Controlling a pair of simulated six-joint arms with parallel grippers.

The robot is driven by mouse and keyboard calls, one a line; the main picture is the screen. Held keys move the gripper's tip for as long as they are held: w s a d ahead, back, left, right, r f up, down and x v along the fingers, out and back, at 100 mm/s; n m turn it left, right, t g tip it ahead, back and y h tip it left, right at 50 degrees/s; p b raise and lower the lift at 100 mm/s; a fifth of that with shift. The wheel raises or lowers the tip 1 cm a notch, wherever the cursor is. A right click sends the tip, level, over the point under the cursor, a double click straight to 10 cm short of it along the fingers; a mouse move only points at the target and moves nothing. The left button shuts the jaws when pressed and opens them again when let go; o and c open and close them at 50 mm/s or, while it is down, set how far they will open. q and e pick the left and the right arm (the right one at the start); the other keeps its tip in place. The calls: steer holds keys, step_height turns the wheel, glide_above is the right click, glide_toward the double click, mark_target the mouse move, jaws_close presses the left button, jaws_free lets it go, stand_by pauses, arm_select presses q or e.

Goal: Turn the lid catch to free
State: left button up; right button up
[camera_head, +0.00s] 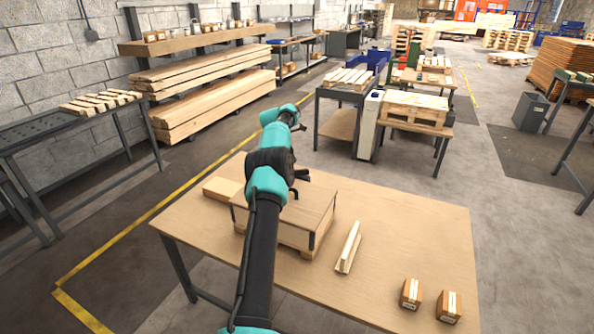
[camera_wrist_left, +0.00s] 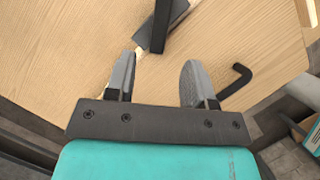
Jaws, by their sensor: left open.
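The wooden box with its flat lid (camera_head: 305,203) sits on the table, partly hidden behind my left arm. My left gripper (camera_head: 298,183) is small and dark in the head view, over the lid. In the left wrist view my left gripper (camera_wrist_left: 157,82) is open, its two grey fingers apart with nothing between them. A black bent bar, seemingly the lid catch (camera_wrist_left: 238,81), shows beside the right finger, apart from it. I cannot tell the catch from the dark gripper parts in the head view. My right gripper is not in view.
The table (camera_head: 410,235) also holds a pale wooden piece (camera_head: 348,250) right of the box, two small brown boxes (camera_head: 411,293) (camera_head: 449,306) near the front right, and a flat block (camera_head: 221,189) at left. The table's right half is mostly clear.

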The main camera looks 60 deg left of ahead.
mark_target(298, 170)
arm_select(q)
steer(key=x, duration=0.7)
steer(key=shift+w+f, duration=0.15)
steer(key=shift+f, duration=0.2)
jaws_close()
steer(key=shift+m+h, duration=0.3)
steer(key=shift+m, duration=0.5)
jaws_free()
